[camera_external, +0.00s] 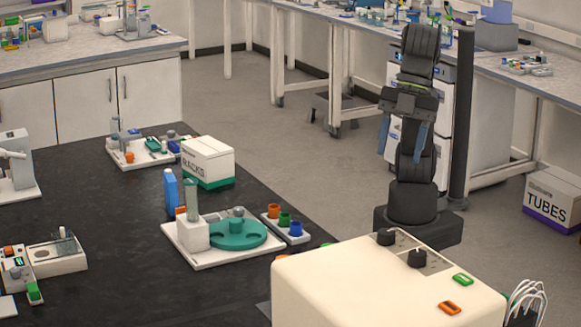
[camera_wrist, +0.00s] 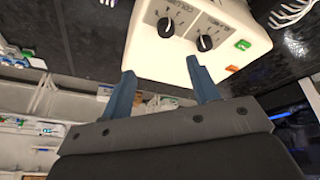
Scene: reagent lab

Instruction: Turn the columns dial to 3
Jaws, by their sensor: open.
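A cream box-shaped device (camera_external: 385,290) stands in the front right of the external view, with two black dials on a grey panel. One dial (camera_external: 386,237) is farther back and the other dial (camera_external: 417,257) is nearer. In the wrist view the left dial (camera_wrist: 166,27) and right dial (camera_wrist: 205,42) show white pointer lines.
The device also has a green button (camera_external: 463,280) and an orange button (camera_external: 449,307). A RACKS box (camera_external: 207,162) is behind.

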